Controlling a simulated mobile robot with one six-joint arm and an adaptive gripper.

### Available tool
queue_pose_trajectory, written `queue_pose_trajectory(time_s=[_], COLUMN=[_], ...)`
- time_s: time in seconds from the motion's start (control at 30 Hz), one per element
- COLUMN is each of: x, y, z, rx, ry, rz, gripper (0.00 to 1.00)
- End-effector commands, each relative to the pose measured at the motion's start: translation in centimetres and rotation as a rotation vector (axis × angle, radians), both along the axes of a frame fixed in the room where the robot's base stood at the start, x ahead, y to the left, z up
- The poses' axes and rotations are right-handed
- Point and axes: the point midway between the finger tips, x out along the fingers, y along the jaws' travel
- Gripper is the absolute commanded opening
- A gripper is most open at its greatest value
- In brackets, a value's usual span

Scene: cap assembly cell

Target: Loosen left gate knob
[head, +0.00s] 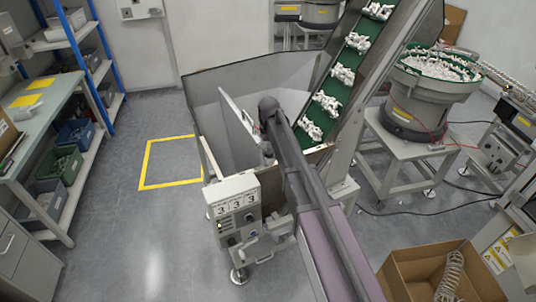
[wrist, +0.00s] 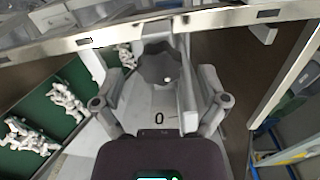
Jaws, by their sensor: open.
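In the wrist view a dark grey lobed knob (wrist: 155,68) sits on a light metal bracket below a long metal rim. My gripper (wrist: 161,84) is open, with one finger to the left of the knob and one to the right. Gaps show on both sides of the knob, and I cannot tell how deep it lies between the fingers. A plate below the knob carries a "0" mark (wrist: 159,117). In the head view my arm reaches over the hopper (head: 225,85), and its wrist end (head: 270,108) hides the knob.
A green cleated conveyor (head: 325,102) with white parts rises beside the hopper, close to my arm. A control box (head: 234,208) stands at the hopper's front. An open cardboard box (head: 405,275) is at lower right. Floor by the yellow square (head: 147,163) is clear.

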Motion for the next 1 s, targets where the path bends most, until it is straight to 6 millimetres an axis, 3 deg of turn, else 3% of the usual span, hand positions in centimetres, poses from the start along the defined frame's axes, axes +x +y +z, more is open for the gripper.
queue_pose_trajectory(time_s=[0.5,0.53,0.57,0.8,1.0], x=[-0.02,-0.02,-0.01,-0.01,-0.04], y=[0.04,0.04,0.04,0.06,0.21], z=[-0.62,-0.62,-0.62,-0.62,-0.63], rx=[0.0,0.0,0.0,0.0,0.001], ry=[0.0,0.0,0.0,0.0,0.0], rz=[0.0,0.0,0.001,0.001,0.004], gripper=[0.93,0.9,0.81,0.11,0.11])
